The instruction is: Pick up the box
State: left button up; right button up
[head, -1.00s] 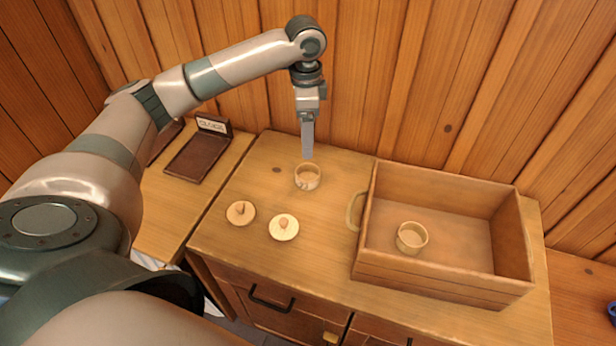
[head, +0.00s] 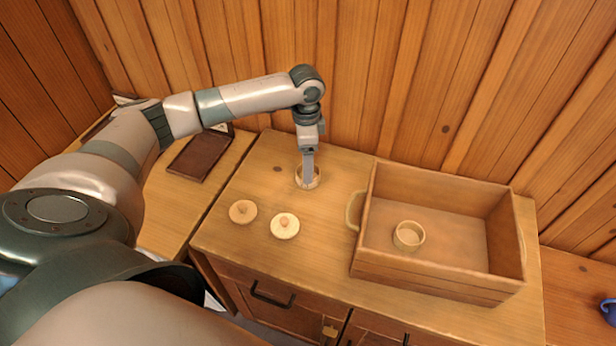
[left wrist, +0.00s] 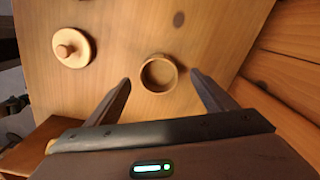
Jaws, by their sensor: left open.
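A small round wooden box (head: 314,182), open at the top, stands upright on the cabinet top. In the head view my left gripper (head: 308,183) comes down over it and hides part of it. In the left wrist view the round box (left wrist: 158,73) lies just ahead of the fingertips of my open left gripper (left wrist: 160,78), centred between them. I cannot tell whether a finger touches it. A second round box (head: 408,236) stands inside the large wooden crate (head: 432,276). My right gripper is not in view.
Two round knobbed lids, a darker one (head: 243,211) and a paler one (head: 285,226), lie in front of the box. The crate fills the right of the cabinet top (head: 240,245). A plank wall (head: 400,90) stands behind. A dark tray (head: 200,158) lies on the left surface.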

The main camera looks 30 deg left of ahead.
aim_at(299, 170)
pick_arm(q)
jog(key=shift+d+f+p, duration=0.1)
jog(key=shift+f+p, duration=0.25)
jog(key=shift+f, duration=0.05)
jog(key=shift+d+f+p, duration=0.15)
jog(key=shift+f+p, duration=0.7)
jog(key=shift+f, duration=1.35)
jog(key=c, duration=1.1)
